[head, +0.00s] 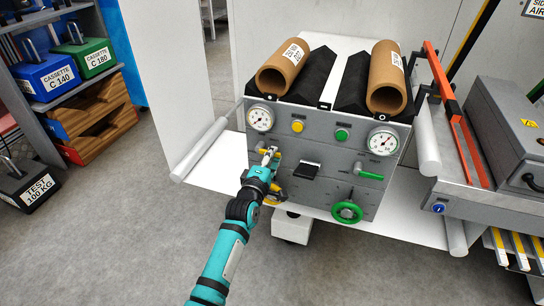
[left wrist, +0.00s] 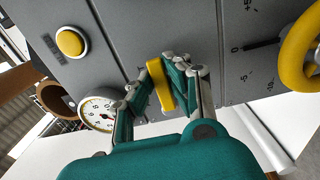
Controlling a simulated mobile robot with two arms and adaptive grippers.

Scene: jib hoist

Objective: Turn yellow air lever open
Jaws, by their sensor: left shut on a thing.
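The yellow air lever (left wrist: 160,84) is on the front of the grey control panel (head: 317,190). In the left wrist view it stands between the two fingers of my left gripper (left wrist: 165,80). The gripper is shut on it. In the head view my left gripper (head: 269,158) is at the left part of the panel, below the yellow button (head: 297,126), and mostly covers the lever. My right gripper is not in view.
The panel also has a left gauge (head: 260,118), a right gauge (head: 383,141), a green button (head: 342,135), a green lever (head: 370,176) and a green handwheel (head: 347,212). A yellow handwheel (left wrist: 298,50) is close to my gripper. Two cardboard tubes (head: 284,66) lie on top.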

